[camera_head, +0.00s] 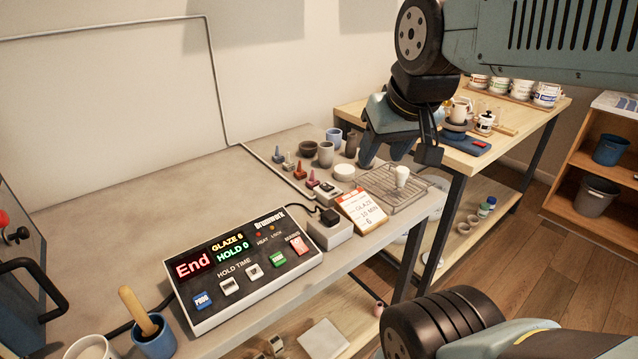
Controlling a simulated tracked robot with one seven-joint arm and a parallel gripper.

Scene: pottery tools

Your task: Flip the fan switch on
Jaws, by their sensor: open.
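A control box (245,267) stands on the grey table, its lit displays reading "GLAZE 6", "HOLD 0" and "End". Its front has blue, white and green buttons and a red-and-white switch (297,245) at the right end. The small label at that switch is too small to read, so I cannot tell whether it is the fan switch. No switch is legibly marked as a fan. My gripper (400,160) is open and points down above the back right of the table, well away from the control box. Its fingers look empty.
A socket block (329,232) with a black plug, a glaze card (361,210) and a wire rack (395,195) stand right of the box. Small cones and cups line the back. A blue cup (154,338) with a wooden tool is in front. The left tabletop is clear.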

